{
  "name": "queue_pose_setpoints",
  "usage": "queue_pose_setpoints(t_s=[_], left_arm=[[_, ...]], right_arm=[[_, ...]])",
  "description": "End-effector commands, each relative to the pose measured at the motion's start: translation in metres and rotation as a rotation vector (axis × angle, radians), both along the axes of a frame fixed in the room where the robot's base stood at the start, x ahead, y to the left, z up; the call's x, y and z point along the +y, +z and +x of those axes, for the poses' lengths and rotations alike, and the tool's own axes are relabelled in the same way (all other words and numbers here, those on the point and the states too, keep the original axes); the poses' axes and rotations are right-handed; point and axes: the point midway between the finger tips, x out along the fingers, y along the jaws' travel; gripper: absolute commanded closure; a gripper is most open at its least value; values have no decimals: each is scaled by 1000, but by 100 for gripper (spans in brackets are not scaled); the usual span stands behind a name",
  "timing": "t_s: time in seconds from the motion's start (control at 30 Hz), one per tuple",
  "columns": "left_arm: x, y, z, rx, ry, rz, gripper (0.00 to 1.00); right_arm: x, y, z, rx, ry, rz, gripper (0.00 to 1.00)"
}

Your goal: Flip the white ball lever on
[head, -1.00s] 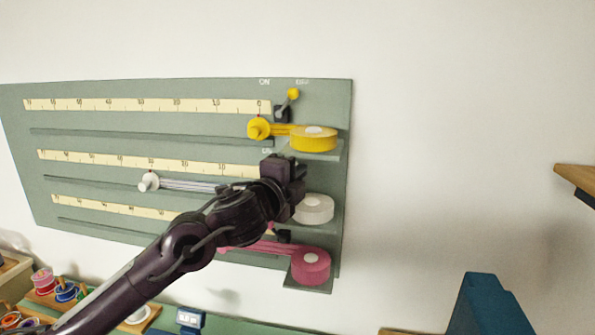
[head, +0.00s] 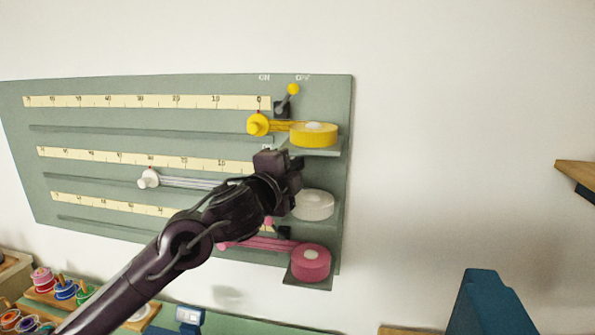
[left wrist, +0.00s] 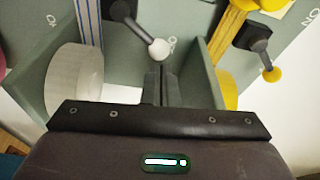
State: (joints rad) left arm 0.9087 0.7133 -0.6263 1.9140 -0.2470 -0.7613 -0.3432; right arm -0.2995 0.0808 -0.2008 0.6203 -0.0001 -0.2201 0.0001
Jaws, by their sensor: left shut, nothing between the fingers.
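The white ball lever (left wrist: 158,48) shows in the left wrist view, a dark arm ending in a white ball. It leans the same way as the yellow ball lever (left wrist: 272,74), which points toward OFF in the head view. In the head view my gripper hides the white lever. My left gripper (left wrist: 160,84) is shut and empty, its fingertips just short of the white ball in the left wrist view; I cannot tell whether they touch. In the head view the gripper (head: 280,168) is in front of the panel's middle row. My right gripper is not in view.
The green panel (head: 100,130) carries scales, rails and shelves. A white tape roll (head: 314,205) is beside the gripper, with a yellow roll (head: 314,135) above and a pink roll (head: 310,264) below. Spools (head: 65,289) stand lower left.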

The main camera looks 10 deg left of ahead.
Motion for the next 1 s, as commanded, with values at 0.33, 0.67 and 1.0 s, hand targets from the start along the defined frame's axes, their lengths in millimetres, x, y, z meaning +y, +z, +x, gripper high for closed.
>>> queue_pose_setpoints(t_s=[0.33, 0.67, 1.0], left_arm=[[6, 3, 0, 0, 1, -118, 100], [21, 8, 0, 0, 0, -395, 100], [41, 12, 0, 0, 1, -717, 100]], right_arm=[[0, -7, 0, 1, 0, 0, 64], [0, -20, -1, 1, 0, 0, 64], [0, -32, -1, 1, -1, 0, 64]])
